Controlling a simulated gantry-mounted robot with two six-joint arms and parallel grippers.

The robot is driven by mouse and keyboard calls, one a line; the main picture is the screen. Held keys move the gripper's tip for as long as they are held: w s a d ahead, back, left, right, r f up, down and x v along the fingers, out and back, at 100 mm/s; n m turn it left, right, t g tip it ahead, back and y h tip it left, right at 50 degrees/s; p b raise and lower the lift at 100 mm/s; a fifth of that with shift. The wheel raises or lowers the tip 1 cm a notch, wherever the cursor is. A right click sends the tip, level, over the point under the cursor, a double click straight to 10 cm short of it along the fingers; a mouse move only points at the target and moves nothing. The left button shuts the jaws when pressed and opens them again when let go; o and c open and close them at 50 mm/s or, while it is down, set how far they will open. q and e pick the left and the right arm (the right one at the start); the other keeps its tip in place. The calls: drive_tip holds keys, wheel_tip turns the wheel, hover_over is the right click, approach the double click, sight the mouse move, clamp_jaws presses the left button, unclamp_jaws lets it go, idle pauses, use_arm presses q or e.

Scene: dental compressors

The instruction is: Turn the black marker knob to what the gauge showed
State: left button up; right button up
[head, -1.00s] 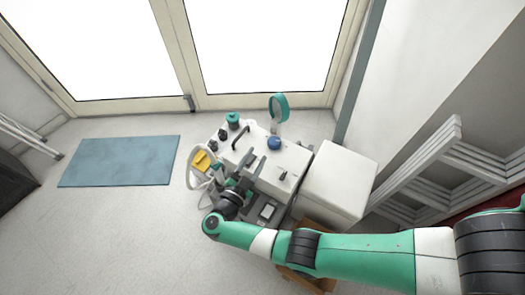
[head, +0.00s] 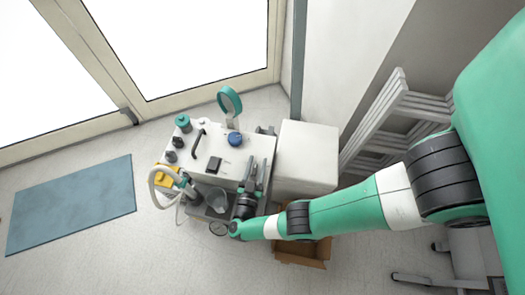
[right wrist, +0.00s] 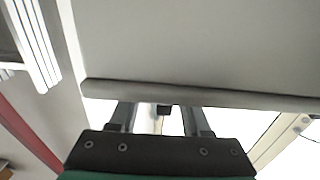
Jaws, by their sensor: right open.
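The white compressor unit (head: 222,178) stands on the floor in the middle of the head view. My right gripper (head: 257,165) is open over the right part of its top; contact cannot be told. A small black knob seen there earlier is now hidden by the gripper. In the right wrist view, a small dark piece (right wrist: 163,110) shows between the open fingers (right wrist: 160,118); I cannot tell whether it is the knob. My left gripper is out of view.
The unit's top also carries a blue knob (head: 235,139), a black handle (head: 197,143), a black switch (head: 214,164) and a teal-rimmed disc (head: 229,102). A white box (head: 307,155) stands close on the right. A cardboard box (head: 303,252) lies below my arm.

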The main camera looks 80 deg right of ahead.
drive_tip(key=shift+w+d, duration=0.25)
drive_tip(key=shift+d, duration=0.3)
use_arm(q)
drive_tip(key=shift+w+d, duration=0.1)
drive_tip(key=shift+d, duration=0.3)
use_arm(e)
drive_tip(key=shift+s, duration=0.1)
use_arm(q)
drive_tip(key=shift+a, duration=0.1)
use_arm(e)
drive_tip(key=shift+a, duration=0.1)
clamp_jaws()
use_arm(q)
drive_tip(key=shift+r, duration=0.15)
